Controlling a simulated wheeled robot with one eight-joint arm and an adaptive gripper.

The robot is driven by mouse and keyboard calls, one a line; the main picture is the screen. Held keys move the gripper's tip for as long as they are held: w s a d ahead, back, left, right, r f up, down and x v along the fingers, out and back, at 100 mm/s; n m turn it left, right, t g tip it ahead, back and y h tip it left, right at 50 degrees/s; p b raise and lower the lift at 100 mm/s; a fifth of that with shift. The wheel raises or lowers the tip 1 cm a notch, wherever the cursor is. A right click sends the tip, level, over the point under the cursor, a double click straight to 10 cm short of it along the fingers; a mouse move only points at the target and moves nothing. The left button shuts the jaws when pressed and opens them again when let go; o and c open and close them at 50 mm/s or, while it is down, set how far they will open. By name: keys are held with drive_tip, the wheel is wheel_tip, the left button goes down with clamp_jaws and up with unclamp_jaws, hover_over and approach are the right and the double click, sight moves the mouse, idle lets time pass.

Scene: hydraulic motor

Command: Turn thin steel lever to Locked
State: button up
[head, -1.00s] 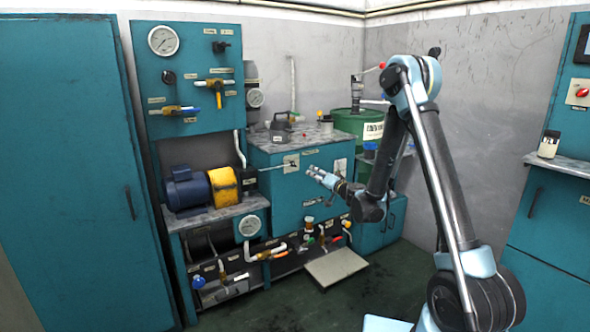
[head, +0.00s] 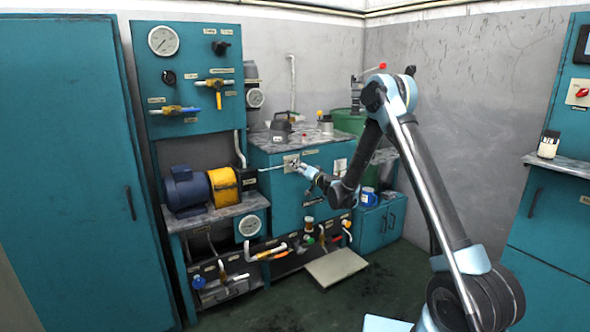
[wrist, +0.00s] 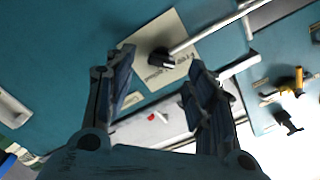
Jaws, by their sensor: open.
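The thin steel lever (head: 271,168) points left from its pivot on a pale labelled plate (head: 291,163) on the teal cabinet front. In the wrist view the lever (wrist: 207,34) runs from a dark hub (wrist: 161,59) to the upper right, across the pale plate (wrist: 137,74). The plate's lettering is upside down there and too small to read. My gripper (head: 301,167) is in front of the plate. In the wrist view my gripper (wrist: 160,75) is open and empty, with the hub showing between its fingertips. I cannot tell whether a finger touches the lever.
A blue and yellow motor (head: 188,189) stands left of the lever. Gauges and valves hang on the teal panel (head: 190,60) above it. Pipes and valves (head: 270,253) line the low shelf. A green drum (head: 348,122) stands behind right. The floor in front has free room.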

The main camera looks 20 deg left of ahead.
drive_tip(key=shift+x, duration=2.3)
drive_tip(key=c, duration=1.1)
drive_tip(key=shift+o, duration=0.2)
